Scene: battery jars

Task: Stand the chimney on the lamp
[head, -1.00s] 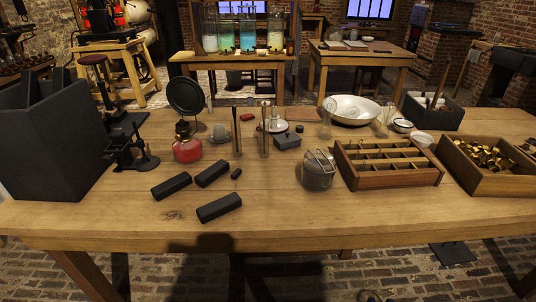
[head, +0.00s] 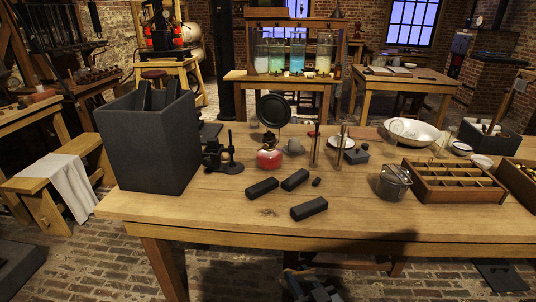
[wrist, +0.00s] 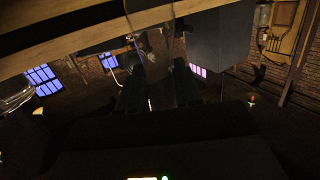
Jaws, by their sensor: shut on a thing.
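The lamp (head: 269,158) has a red, rounded body and stands upright on the table, with a round dark disc behind and above it. My gripper (head: 318,291) is low at the bottom edge of the head view, in front of the table and well apart from the lamp. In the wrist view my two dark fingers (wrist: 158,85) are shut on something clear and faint. It looks like the glass chimney, but its outline and tilt are hard to tell in the dark.
Dark blocks (head: 295,180) lie in front of the lamp. A black stand (head: 221,155) and a tall dark box (head: 150,150) are to its left. A wire-handled jar (head: 393,183) and a divided wooden tray (head: 455,197) are to the right. The table's front left is bare.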

